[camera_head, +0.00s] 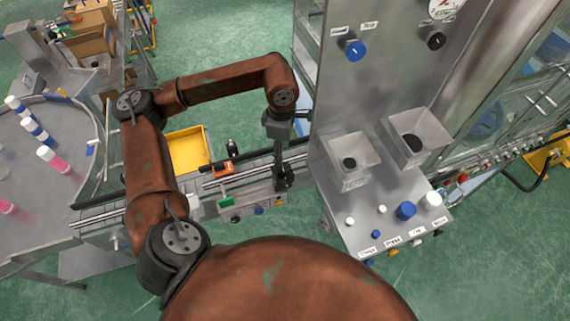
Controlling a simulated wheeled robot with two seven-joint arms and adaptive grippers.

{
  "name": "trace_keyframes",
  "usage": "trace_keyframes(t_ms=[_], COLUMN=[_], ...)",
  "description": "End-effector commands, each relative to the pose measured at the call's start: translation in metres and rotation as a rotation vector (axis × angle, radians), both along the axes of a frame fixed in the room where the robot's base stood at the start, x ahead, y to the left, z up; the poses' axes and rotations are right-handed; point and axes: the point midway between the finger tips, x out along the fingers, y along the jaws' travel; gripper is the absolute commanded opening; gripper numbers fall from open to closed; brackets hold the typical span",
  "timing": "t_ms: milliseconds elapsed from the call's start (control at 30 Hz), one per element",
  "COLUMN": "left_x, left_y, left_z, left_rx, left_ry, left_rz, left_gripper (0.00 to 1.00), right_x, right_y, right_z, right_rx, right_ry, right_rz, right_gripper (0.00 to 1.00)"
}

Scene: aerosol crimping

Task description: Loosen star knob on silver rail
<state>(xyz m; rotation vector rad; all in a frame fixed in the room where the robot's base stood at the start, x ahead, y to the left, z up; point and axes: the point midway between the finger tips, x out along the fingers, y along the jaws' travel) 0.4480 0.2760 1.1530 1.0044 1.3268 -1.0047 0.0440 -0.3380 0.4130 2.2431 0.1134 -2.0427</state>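The silver rail (230,182) runs along the narrow conveyor left of the steel machine. My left arm comes in from the left, bends over the conveyor and reaches down to the rail. My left gripper (283,182) is small, dark and pointing down at the right part of the rail. The star knob cannot be made out for certain; a dark shape at the gripper's tips blends with the fingers. Whether the fingers are open or shut on it cannot be told. My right gripper is not in view.
The steel machine (345,100) with two square hoppers and a panel of knobs stands close right of the gripper. A yellow bin (188,150) lies behind the conveyor. A round table (40,160) with several capped cans is at left. Green floor is open at the back.

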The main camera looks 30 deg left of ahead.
Motion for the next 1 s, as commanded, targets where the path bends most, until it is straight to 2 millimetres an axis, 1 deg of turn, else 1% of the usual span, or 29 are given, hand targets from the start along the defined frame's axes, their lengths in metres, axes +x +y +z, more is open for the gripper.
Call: trace_keyframes(t_ms=[67,400,500,633,867,1000], left_x=[-0.002,-0.001,-0.001,-0.001,0.000,0.000], left_y=[-0.001,0.000,-0.001,0.000,0.000,0.000], left_z=[-0.008,-0.059,-0.068,-0.074,-0.075,-0.075], left_rx=[0.002,0.000,-0.002,0.001,0.000,0.000], left_ry=[0.005,0.003,0.002,0.000,0.000,0.000], left_rz=[-0.007,-0.001,-0.001,-0.001,0.000,0.000], left_gripper=[0.47,0.47,0.47,0.47,0.47,0.38], right_x=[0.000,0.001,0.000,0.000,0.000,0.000], right_y=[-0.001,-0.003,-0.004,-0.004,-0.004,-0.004], right_z=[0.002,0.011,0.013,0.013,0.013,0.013], right_rx=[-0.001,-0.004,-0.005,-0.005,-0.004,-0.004], right_ry=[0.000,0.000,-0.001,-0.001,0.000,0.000], right_rz=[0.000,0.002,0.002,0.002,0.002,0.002], right_gripper=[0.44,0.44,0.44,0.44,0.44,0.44])
